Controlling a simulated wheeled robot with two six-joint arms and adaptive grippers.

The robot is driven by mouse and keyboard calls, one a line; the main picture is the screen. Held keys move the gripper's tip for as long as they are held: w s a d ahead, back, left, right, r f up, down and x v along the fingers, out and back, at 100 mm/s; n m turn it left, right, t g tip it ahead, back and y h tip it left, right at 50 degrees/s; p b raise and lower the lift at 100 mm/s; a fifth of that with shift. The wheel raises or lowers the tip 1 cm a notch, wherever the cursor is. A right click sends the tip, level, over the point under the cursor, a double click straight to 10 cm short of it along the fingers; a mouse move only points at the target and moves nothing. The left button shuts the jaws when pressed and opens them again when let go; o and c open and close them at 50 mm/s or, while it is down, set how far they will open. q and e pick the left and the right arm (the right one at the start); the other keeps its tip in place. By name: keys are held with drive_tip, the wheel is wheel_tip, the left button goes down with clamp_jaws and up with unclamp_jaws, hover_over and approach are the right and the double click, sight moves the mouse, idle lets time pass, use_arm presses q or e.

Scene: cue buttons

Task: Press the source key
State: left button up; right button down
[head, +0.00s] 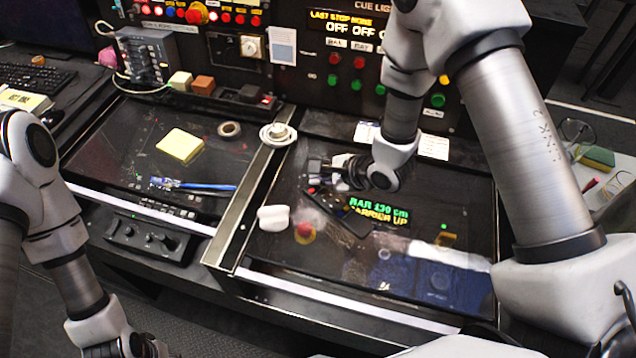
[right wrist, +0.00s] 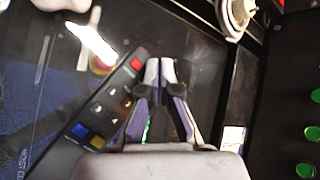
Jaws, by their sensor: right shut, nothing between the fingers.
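A dark remote control (head: 345,214) lies slantwise on the right glass desk panel. In the right wrist view the remote (right wrist: 88,122) shows a red key (right wrist: 137,64) at its near-fingertip end, small pale-marked keys in the middle, and blue and yellow keys at the other end. I cannot read which is the source key. My right gripper (head: 318,170) is shut and empty beside the remote's red-key end. In the wrist view its fingertips (right wrist: 160,70) are together, just right of the red key; contact cannot be told. My left arm shows at lower left, its fingers out of view.
A white lump-shaped object (head: 273,218) and a red button (head: 305,231) are left of the remote. Sticky notes (head: 180,145) and a blue pen-like item lie on the left panel. A button console stands behind.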

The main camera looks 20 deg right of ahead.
sight(320, 187)
drive_tip(key=shift+f, duration=0.3)
idle(0.5)
drive_tip(key=shift+r, duration=0.15)
drive_tip(key=shift+r+p, duration=0.6)
drive_tip(key=shift+p, duration=0.25)
wheel_tip(320, 187, up, 5)
drive_tip(key=p, duration=0.5)
idle(0.5)
